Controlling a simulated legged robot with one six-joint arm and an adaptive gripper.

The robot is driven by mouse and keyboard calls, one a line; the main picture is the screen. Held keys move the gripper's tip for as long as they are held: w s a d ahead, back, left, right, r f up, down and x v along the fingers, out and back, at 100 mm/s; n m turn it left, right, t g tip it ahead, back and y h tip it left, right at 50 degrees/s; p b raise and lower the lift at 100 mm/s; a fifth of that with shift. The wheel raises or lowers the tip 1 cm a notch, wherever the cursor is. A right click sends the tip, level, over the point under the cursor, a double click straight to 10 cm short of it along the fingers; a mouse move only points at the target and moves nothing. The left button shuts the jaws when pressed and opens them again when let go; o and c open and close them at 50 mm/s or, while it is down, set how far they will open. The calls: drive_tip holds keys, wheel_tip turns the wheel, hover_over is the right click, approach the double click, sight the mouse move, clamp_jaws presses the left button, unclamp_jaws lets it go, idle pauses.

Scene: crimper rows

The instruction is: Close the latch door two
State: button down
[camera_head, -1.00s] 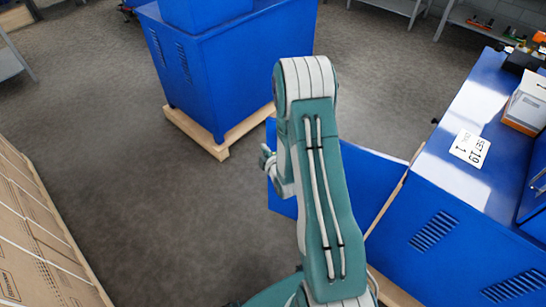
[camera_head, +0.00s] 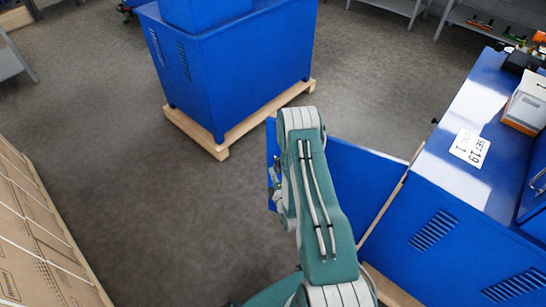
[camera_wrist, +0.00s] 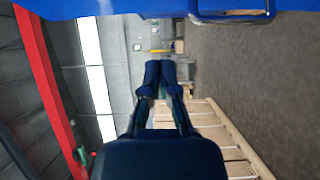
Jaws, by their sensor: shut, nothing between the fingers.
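The blue latch door (camera_head: 362,180) stands swung open from the side of the blue machine on the right, partly hidden behind my arm. My gripper is mostly hidden by my arm at the door's outer edge in the head view. In the wrist view my gripper (camera_wrist: 160,72) is shut and empty, its dark fingers side by side. Contact with the door cannot be told.
The blue machine (camera_head: 440,225) stands on the right, with a label card (camera_head: 469,147) and a white box (camera_head: 527,103) on top. Another blue cabinet (camera_head: 240,65) stands on a wooden pallet behind. Cardboard boxes (camera_head: 40,240) line the left. Grey floor between is clear.

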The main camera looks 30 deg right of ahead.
sight(270, 151)
drive_tip(key=w+d, duration=0.1)
drive_tip(key=w, duration=0.1)
drive_tip(key=w+d, duration=0.1)
drive_tip(key=w, duration=0.1)
drive_tip(key=w+d, duration=0.1)
drive_tip(key=w, duration=0.1)
drive_tip(key=shift+w+d, duration=0.25)
drive_tip(key=shift+d, duration=0.2)
